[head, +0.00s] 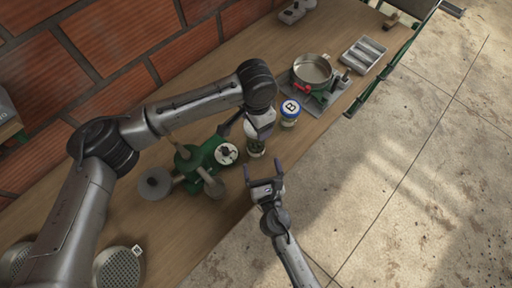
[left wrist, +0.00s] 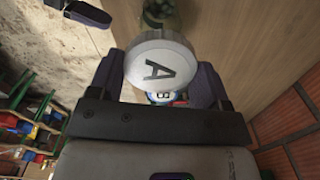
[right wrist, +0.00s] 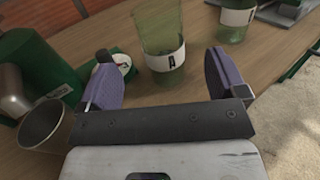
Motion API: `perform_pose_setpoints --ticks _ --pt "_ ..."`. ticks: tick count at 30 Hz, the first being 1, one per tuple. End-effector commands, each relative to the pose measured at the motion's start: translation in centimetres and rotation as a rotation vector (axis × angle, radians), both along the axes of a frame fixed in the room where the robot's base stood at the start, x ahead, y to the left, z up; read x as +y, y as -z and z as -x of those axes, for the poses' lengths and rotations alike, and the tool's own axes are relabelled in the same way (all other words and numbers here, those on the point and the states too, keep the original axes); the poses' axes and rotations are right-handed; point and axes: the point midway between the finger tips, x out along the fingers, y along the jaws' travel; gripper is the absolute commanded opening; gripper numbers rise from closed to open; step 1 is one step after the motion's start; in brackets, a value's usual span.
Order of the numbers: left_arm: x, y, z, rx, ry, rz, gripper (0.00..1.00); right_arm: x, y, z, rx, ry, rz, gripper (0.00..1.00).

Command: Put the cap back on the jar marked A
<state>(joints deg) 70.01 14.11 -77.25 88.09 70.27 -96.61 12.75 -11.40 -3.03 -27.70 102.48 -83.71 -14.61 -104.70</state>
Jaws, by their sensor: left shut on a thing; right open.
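The pale round cap marked A (left wrist: 158,64) is held between the fingers of my left gripper (left wrist: 160,80), which is shut on it. In the head view my left gripper (head: 259,122) is over the jar marked A (head: 255,146), hiding part of it. That jar is green glass with a white label; it stands upright on the bench in the right wrist view (right wrist: 163,32), its top cut off. My right gripper (right wrist: 165,82) is open and empty, its fingers pointing towards that jar without touching it; it also shows in the head view (head: 265,184).
A jar with a lid marked B (head: 290,109) stands close to jar A. A green machine (head: 195,160) with metal cups stands to the left, with a white disc (head: 227,153) by it. A pan (head: 312,69) on a scale and a metal tray (head: 364,54) are farther back.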

Motion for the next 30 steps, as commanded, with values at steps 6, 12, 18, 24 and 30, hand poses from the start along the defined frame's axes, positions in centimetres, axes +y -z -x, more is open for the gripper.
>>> perform_pose_setpoints --ticks 6,12,18,24,30 --pt "0.0 0.0 0.0 0.0 0.0 0.0 0.49 0.8 -0.1 -3.8 -0.002 -0.001 0.0 0.91" --pt "0.0 0.0 0.0 0.0 0.0 0.0 0.49 1.4 0.0 -6.5 -0.001 0.001 0.0 0.91" --pt "0.0 0.0 0.0 0.0 0.0 0.0 0.49 1.8 0.0 -8.2 -0.001 0.0 0.0 0.91" --pt "0.0 0.0 0.0 0.0 0.0 0.0 0.49 1.9 0.0 -8.8 0.0 0.0 0.0 0.91" --pt "0.0 0.0 0.0 0.0 0.0 0.0 0.49 1.9 0.0 -8.8 0.0 0.0 0.0 0.91"
